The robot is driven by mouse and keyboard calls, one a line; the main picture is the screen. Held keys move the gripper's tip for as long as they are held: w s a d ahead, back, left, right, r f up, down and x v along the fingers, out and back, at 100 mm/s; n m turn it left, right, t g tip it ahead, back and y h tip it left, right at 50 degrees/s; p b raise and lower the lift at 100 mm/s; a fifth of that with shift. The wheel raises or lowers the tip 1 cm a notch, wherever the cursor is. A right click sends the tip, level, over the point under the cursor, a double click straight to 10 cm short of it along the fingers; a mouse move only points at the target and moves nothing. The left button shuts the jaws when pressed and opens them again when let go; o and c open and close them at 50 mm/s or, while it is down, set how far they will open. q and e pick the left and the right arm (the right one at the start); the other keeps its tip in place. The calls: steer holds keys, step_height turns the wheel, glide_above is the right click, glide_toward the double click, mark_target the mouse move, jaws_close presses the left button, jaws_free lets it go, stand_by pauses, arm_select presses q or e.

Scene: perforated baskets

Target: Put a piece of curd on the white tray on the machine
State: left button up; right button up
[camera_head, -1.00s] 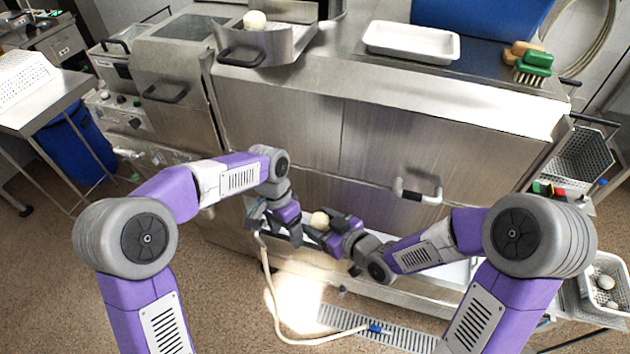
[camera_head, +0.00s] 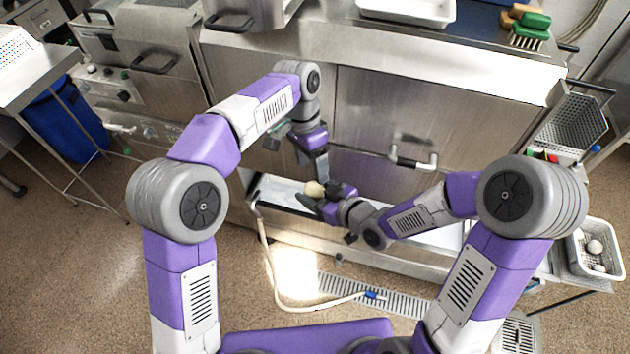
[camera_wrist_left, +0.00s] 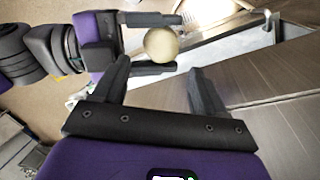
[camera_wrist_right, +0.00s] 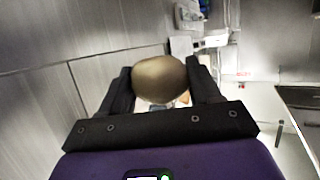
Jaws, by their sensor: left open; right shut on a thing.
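A round cream piece of curd (camera_head: 315,188) is in my right gripper (camera_head: 322,198), low in front of the machine. In the right wrist view the curd (camera_wrist_right: 160,79) sits between both fingers. My left gripper (camera_head: 318,170) is open and empty, just above the curd in the head view. In the left wrist view the curd (camera_wrist_left: 161,45) is ahead of my left gripper's fingers (camera_wrist_left: 160,85), apart from them. The white tray (camera_head: 408,10) lies on top of the machine at the upper edge of the head view, partly cut off.
Brushes, one green (camera_head: 530,28), lie right of the tray. A white basket (camera_head: 580,262) with curd pieces stands at the right. A door handle (camera_head: 412,162) sticks out of the machine's front (camera_head: 370,115). A hose (camera_head: 272,270) lies on the floor.

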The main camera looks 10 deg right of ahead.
mark_target(315, 185)
arm_select(q)
steer(key=x, duration=0.8)
steer(key=shift+f, duration=0.1)
steer(key=c, duration=0.9)
arm_select(e)
steer(key=o, duration=1.1)
steer(key=shift+o, duration=0.2)
